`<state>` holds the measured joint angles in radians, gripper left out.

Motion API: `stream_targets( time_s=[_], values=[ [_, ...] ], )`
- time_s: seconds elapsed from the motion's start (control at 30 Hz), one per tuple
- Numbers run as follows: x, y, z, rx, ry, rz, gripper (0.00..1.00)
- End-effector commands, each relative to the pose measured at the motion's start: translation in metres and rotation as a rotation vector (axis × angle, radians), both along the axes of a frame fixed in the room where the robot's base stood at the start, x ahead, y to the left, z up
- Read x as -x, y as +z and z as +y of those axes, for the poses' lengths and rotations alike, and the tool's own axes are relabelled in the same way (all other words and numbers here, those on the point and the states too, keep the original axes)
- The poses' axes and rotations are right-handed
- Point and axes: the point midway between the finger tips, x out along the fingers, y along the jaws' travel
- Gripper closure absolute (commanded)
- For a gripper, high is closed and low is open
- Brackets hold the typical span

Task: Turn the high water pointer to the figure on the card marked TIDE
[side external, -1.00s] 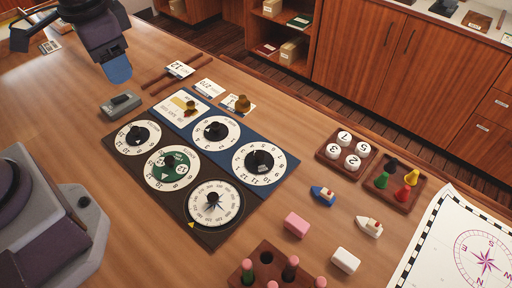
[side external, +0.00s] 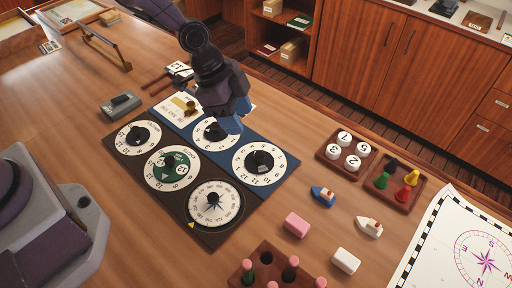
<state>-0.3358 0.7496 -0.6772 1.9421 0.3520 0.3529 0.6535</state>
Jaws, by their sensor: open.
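My gripper (side external: 229,124) points down over the far dial (side external: 207,138) on the blue board (side external: 285,162) and covers part of it; I cannot tell whether it touches the knob. Its jaws are open with nothing seen between them. A second dial (side external: 248,171) with a black pointer knob (side external: 259,160) is on the near part of the blue board. I cannot read which dial is high water. A white card (side external: 178,68) with a figure, perhaps 12, lies behind the boards. Other cards are mostly hidden behind my gripper, and no TIDE mark is legible.
A dark board (side external: 178,210) beside the blue one holds three dials, one with a green centre (side external: 172,178). A brass knob (side external: 191,107) stands on a pale card. A grey box (side external: 121,105) lies left. Trays of discs (side external: 321,153) and pegs (side external: 370,186) stand right.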

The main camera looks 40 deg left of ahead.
Motion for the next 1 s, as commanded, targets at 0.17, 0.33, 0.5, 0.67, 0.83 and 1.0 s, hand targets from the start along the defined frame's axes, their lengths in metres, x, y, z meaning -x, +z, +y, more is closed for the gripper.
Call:
stream_targets(
  time_s=[0.17, 0.33, 0.5, 0.67, 0.83, 1.0],
  values=[
    [-0.005, -0.037, -0.015, 0.000, -0.002, 0.006, 0.49],
    [-0.011, -0.067, -0.025, -0.001, 0.000, 0.005, 0.49],
    [-0.015, -0.087, -0.032, 0.000, 0.001, 0.003, 0.49],
    [-0.017, -0.094, -0.035, -0.001, 0.002, 0.003, 0.49],
    [-0.017, -0.095, -0.035, -0.001, 0.003, 0.002, 0.49],
    [-0.017, -0.094, -0.035, -0.001, 0.003, 0.002, 0.68]
  ],
)
